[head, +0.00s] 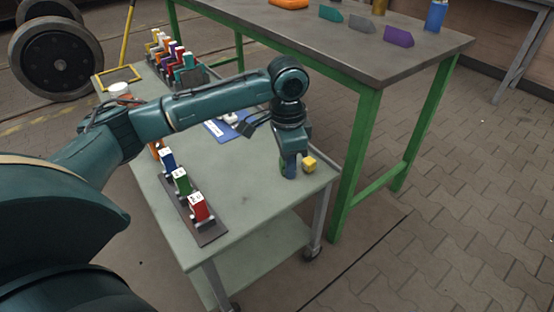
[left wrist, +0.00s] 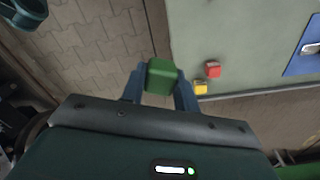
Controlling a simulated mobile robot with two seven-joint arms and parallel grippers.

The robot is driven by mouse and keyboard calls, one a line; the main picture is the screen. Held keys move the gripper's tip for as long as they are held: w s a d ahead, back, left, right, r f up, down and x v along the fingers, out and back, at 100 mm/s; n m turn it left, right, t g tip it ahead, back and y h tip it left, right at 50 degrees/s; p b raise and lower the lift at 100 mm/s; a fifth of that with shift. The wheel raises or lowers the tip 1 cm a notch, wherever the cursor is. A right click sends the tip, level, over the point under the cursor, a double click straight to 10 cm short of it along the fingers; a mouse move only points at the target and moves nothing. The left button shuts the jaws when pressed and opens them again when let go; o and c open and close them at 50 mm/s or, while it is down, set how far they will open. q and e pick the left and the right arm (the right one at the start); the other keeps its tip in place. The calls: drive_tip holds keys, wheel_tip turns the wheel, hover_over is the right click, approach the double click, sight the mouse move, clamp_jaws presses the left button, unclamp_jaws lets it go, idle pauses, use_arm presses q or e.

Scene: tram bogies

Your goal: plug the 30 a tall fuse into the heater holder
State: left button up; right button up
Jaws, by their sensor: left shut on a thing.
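My left gripper (head: 289,173) points down over the front right of the pale green table (head: 240,205). In the left wrist view my left gripper (left wrist: 161,88) is shut on a green block-shaped fuse (left wrist: 162,76); its rating cannot be read. The arm hides most of it in the head view. A dark strip (head: 210,237) at the table's front left carries a blue, a green (head: 182,182) and a red (head: 200,208) piece with white labelled tops. I cannot tell which place is the heater holder. My right gripper is not in view.
A yellow block (head: 309,164) lies just right of my left gripper. A rack of coloured fuses (head: 175,60) stands at the back. A blue sheet (head: 222,130) lies mid-table. A green-legged workbench (head: 362,150) stands behind.

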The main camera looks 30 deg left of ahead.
use_arm(q)
drive_tip(key=s+d+r+n, duration=0.3)
drive_tip(key=n, duration=0.6)
drive_tip(key=shift+s+d+r, duration=0.15)
drive_tip(key=shift+s+d, duration=0.1)
drive_tip(key=shift+d, duration=0.05)
